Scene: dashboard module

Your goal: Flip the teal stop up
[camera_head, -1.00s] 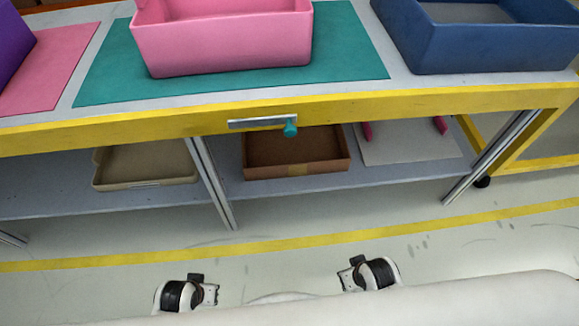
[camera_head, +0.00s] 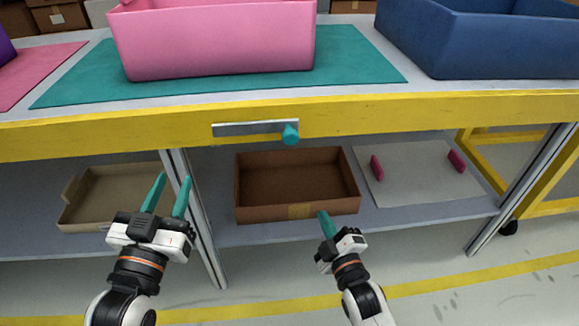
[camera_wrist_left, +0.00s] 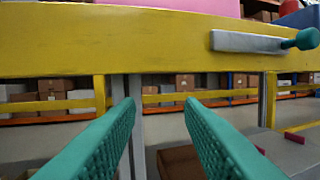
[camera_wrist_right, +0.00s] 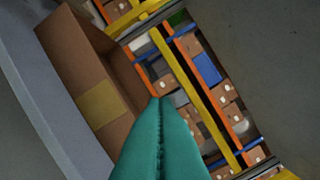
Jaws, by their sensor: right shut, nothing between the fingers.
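The teal stop (camera_head: 290,134) is a small rounded teal knob at the right end of a grey metal plate (camera_head: 250,128) on the yellow front edge of the table. It hangs slightly below the plate's right end. In the left wrist view the teal stop (camera_wrist_left: 302,39) is at the upper right, with the plate (camera_wrist_left: 245,42) beside it. My left gripper (camera_head: 168,186) is open and empty, below and left of the stop; its fingers also show in the left wrist view (camera_wrist_left: 158,108). My right gripper (camera_head: 323,214) is shut and empty, below the stop, near the brown box; its fingers meet in the right wrist view (camera_wrist_right: 160,102).
A pink bin (camera_head: 215,45) stands on a teal mat (camera_head: 360,65), with a blue bin (camera_head: 480,45) at right. On the lower shelf are a brown box (camera_head: 300,203), a beige tray (camera_head: 110,190) and a white board (camera_head: 420,175) with pink pieces. A table leg (camera_head: 195,220) stands between my grippers.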

